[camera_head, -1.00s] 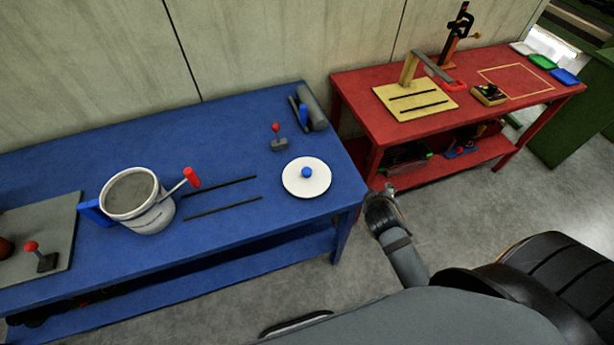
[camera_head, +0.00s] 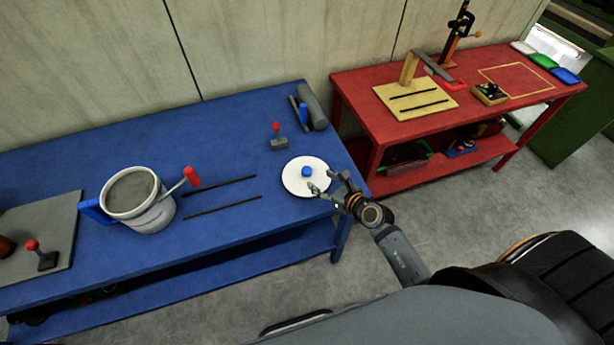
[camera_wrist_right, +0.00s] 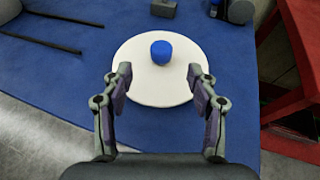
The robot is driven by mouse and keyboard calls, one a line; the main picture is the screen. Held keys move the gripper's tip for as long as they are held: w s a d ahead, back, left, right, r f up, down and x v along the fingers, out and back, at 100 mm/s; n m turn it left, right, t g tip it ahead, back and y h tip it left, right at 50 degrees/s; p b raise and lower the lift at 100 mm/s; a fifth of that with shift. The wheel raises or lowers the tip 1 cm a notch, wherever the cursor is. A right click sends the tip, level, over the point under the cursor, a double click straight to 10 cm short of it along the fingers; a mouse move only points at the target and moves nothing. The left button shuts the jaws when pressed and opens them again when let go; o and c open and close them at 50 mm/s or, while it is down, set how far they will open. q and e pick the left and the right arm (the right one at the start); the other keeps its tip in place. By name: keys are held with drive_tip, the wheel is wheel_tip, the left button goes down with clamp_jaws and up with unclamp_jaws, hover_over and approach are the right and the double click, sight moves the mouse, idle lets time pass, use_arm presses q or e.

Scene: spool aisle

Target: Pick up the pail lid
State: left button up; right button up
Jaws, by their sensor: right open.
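The pail lid (camera_head: 296,178) is a white disc with a blue knob (camera_head: 306,171) and lies flat near the right front corner of the blue table. It also shows in the right wrist view (camera_wrist_right: 158,90), its knob (camera_wrist_right: 161,51) at the upper middle. My right gripper (camera_head: 326,182) is open and empty. In the head view it overlaps the lid's right side. In the wrist view its fingers (camera_wrist_right: 160,82) stand apart on either side of the lid, with the knob farther out between them. The grey-white pail (camera_head: 150,212) stands on the left of the table. My left gripper is not in view.
The blue table (camera_head: 240,140) holds a red-knobbed lever (camera_head: 279,142), a grey roller-like object (camera_head: 313,108) and two black strips (camera_head: 222,207). A red table (camera_head: 360,90) with tools stands to the right. The table behind the pail is clear.

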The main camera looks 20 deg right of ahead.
sight(308, 171)
drive_tip(key=x, duration=0.9)
drive_tip(key=shift+w, duration=0.25)
drive_tip(key=shift+s, duration=0.15)
drive_tip(key=c, duration=0.3)
clamp_jaws()
